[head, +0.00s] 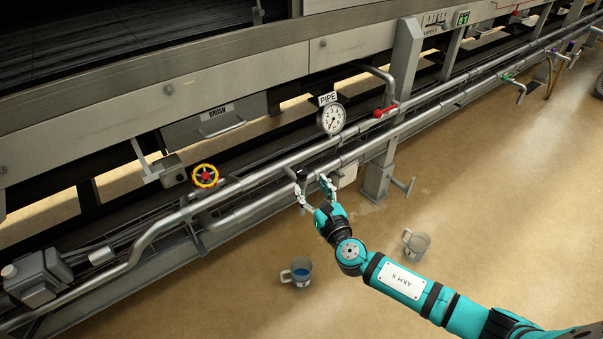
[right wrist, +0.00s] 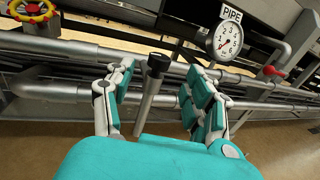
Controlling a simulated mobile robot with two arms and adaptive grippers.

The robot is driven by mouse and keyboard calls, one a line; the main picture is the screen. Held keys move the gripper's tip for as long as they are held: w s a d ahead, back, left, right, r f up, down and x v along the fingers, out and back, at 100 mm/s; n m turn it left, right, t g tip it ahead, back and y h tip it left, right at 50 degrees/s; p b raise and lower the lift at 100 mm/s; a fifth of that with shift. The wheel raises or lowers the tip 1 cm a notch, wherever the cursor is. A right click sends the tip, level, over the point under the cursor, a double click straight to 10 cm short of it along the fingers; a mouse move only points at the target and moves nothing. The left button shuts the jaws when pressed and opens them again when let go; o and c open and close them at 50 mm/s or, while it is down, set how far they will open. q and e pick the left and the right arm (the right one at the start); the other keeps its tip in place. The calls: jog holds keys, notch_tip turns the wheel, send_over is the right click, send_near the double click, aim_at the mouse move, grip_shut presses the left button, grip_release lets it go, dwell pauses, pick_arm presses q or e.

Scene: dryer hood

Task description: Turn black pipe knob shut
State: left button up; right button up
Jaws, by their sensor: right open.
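The black pipe knob (right wrist: 158,64) is a dark cylinder on top of a grey stem in the right wrist view. It stands between the spread fingers of my right gripper (right wrist: 152,95), which is open; I cannot tell whether either finger touches it. In the head view the knob (head: 301,173) is small and dark beside the pipes, at the tips of my right gripper (head: 314,189). My left gripper is not in view.
A pressure gauge (head: 332,118) labelled PIPE stands behind the knob. A red lever (head: 385,111) is to the right and a yellow handwheel (head: 205,176) to the left. Two mugs, one with blue contents (head: 298,271) and one grey (head: 416,243), stand on the floor.

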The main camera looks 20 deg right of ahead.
aim_at(304, 176)
jog(key=w, duration=0.4)
jog(key=w+b, duration=0.1)
jog(key=w, duration=0.1)
jog(key=shift+a+f, duration=0.1)
jog(key=shift+a, duration=0.2)
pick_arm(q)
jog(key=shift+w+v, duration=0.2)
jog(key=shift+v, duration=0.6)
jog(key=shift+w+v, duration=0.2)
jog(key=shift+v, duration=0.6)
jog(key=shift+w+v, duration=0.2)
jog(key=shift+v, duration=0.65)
pick_arm(e)
jog(key=shift+w, duration=0.6)
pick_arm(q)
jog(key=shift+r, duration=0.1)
pick_arm(e)
grip_shut()
